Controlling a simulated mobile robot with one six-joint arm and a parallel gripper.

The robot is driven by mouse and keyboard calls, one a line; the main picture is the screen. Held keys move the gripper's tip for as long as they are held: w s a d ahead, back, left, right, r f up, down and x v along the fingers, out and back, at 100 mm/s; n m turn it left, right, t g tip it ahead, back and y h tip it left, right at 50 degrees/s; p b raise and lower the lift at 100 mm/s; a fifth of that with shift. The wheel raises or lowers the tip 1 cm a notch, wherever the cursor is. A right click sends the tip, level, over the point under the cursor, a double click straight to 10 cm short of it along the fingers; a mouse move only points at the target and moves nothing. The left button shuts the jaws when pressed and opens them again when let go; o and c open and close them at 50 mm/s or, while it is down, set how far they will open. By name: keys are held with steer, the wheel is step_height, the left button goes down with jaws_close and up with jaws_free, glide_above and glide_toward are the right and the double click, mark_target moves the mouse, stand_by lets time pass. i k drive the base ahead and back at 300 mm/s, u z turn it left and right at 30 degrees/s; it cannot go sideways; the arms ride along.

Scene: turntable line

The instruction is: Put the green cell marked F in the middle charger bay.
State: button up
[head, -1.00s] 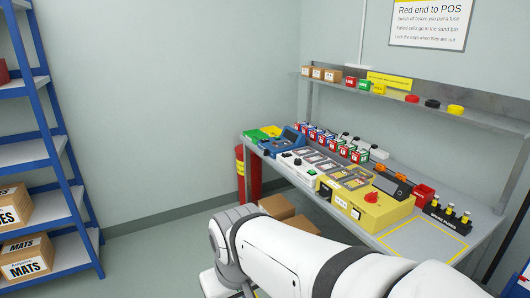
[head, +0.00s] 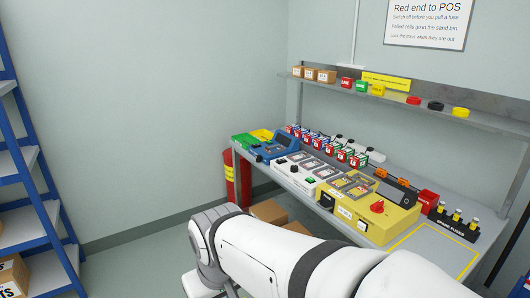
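A row of small coloured cells (head: 326,145), with red, blue and green faces, stands along the back of the bench. Their letters are too small to read, so I cannot tell which one is marked F. A white unit (head: 311,182) with a green switch and several square framed bays sits in front of them; it may be the charger. I cannot make out whether its middle bay is empty. My white arm crosses the lower right of the head view, in front of the bench. My gripper is not visible.
A yellow box (head: 378,226) with a red knob stands right of the white unit, and a blue device (head: 281,147) left of it. Fuse holders (head: 456,223) stand at the right. A yellow-outlined area (head: 435,250) is clear. A wall shelf (head: 415,101) runs above.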

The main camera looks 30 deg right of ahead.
mark_target(309, 166)
steer(key=u, duration=0.05)
steer(key=i, duration=2.6)
steer(key=z, duration=3.5)
steer(key=i, duration=1)
steer(key=u, duration=0.05)
